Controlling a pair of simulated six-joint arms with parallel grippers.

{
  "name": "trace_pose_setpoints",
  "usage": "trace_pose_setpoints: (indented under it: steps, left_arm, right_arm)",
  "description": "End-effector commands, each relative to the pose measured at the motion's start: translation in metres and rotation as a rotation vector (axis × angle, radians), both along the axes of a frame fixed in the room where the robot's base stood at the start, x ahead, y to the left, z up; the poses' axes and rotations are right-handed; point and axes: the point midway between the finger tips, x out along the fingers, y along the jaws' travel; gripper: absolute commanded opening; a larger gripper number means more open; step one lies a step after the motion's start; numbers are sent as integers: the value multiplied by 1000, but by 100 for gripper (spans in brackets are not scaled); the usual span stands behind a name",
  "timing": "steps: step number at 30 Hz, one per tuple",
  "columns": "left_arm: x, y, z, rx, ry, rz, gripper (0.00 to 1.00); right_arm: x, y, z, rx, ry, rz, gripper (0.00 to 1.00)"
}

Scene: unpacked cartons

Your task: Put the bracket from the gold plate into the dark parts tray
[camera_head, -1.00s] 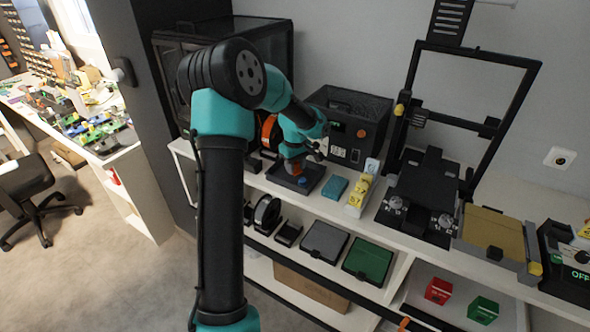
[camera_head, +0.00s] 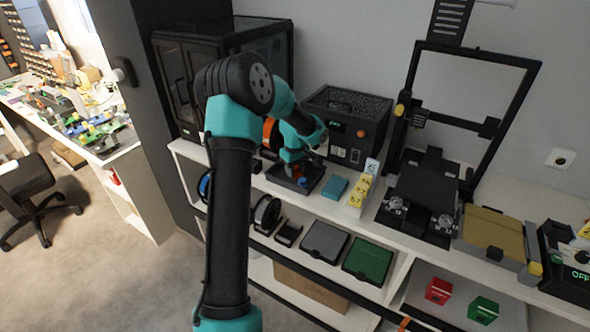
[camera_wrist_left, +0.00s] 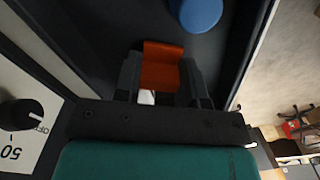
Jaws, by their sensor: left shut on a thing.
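The orange bracket (camera_wrist_left: 162,66) is between the fingers of my left gripper (camera_wrist_left: 160,88) in the left wrist view. The gripper is shut on it. The dark parts tray (camera_head: 313,185) stands on the white shelf top, and its dark floor also fills the left wrist view (camera_wrist_left: 100,28). In the head view my left gripper (camera_head: 296,172) points down over the tray, low and close to it. I cannot tell whether the bracket touches the tray floor. The gold plate (camera_head: 494,232), toward the right of the shelf top, shows no bracket on it. My right gripper is not in view.
A blue round piece (camera_wrist_left: 197,14) lies in the tray near the bracket. A blue block (camera_head: 335,188) and a strip with yellow labels (camera_head: 358,192) stand right of the tray. A black box with a display (camera_head: 347,122) is behind. The printer (camera_head: 428,180) stands further right.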

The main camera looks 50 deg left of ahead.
Motion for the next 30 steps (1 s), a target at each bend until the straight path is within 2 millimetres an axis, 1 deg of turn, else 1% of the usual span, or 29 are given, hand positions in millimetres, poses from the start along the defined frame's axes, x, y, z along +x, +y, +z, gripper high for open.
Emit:
trace_pose_setpoints:
  steps: [9, 10, 15, 18, 26, 30]
  left_arm:
    - [0, 0, -3, 0, 0, 0, 16]
    - [0, 0, -3, 0, 0, 0, 39]
    - [0, 0, -3, 0, 0, 0, 56]
    - [0, 0, -3, 0, 0, 0, 63]
    - [0, 0, -1, 0, 0, 0, 63]
    - [0, 0, 7, 1, 0, 0, 63]
  right_arm:
    - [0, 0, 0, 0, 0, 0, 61]
    - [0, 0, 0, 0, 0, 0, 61]
    - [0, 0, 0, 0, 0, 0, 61]
    - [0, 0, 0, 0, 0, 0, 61]
    - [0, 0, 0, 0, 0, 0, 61]
    - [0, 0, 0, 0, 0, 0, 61]
